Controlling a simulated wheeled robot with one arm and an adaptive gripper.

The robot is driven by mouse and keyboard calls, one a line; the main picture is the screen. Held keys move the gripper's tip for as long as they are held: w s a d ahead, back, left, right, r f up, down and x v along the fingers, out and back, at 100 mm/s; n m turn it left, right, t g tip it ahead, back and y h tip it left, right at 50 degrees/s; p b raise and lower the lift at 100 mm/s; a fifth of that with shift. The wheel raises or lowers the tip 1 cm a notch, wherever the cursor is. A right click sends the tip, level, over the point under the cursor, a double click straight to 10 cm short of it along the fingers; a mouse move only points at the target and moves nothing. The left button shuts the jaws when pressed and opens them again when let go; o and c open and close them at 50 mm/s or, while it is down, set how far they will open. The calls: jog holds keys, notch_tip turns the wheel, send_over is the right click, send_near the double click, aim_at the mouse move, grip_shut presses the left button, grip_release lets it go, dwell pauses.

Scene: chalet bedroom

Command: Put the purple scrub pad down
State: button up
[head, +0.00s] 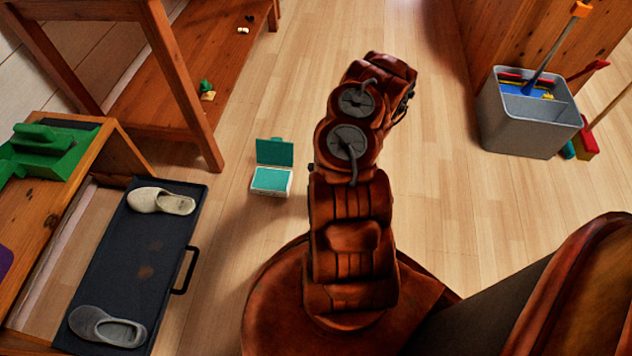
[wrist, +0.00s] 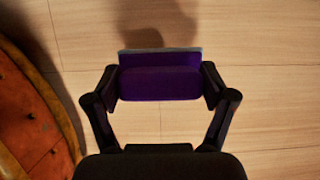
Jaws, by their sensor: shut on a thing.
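The purple scrub pad (wrist: 160,84) shows in the wrist view, with a thin pale grey-blue layer along its far edge. My gripper (wrist: 160,88) is shut on it, with one finger against each short end. Wooden floor lies beneath the pad, and a shadow falls on the boards beyond it. I cannot tell exactly how high the pad is above the floor. In the head view my arm hides the gripper and the pad.
A black tray (head: 137,262) with two slippers lies at left beside a wooden bench (head: 40,235). A small open teal-and-white box (head: 271,180) stands on the floor left of my arm. A grey caddy (head: 522,126) with cleaning tools stands at right. Floor between is clear.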

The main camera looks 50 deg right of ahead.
jog(key=shift+w+d+f+b, duration=0.15)
jog(key=shift+w+d, duration=0.4)
jog(key=shift+w, duration=0.55)
jog(key=shift+w+d+f+b, duration=0.1)
jog(key=shift+w+d+b, duration=0.3)
jog(key=shift+w, duration=0.65)
jog(key=shift+w+d+f+b, duration=0.1)
jog(key=shift+w+d, duration=0.55)
jog(key=shift+w, duration=0.45)
jog(key=shift+w, duration=0.15)
jog(key=shift+f+b, duration=0.85)
jog(key=shift+f, duration=0.9)
jog(key=shift+f, duration=0.1)
jog(key=o, duration=1)
jog(key=shift+c, duration=0.2)
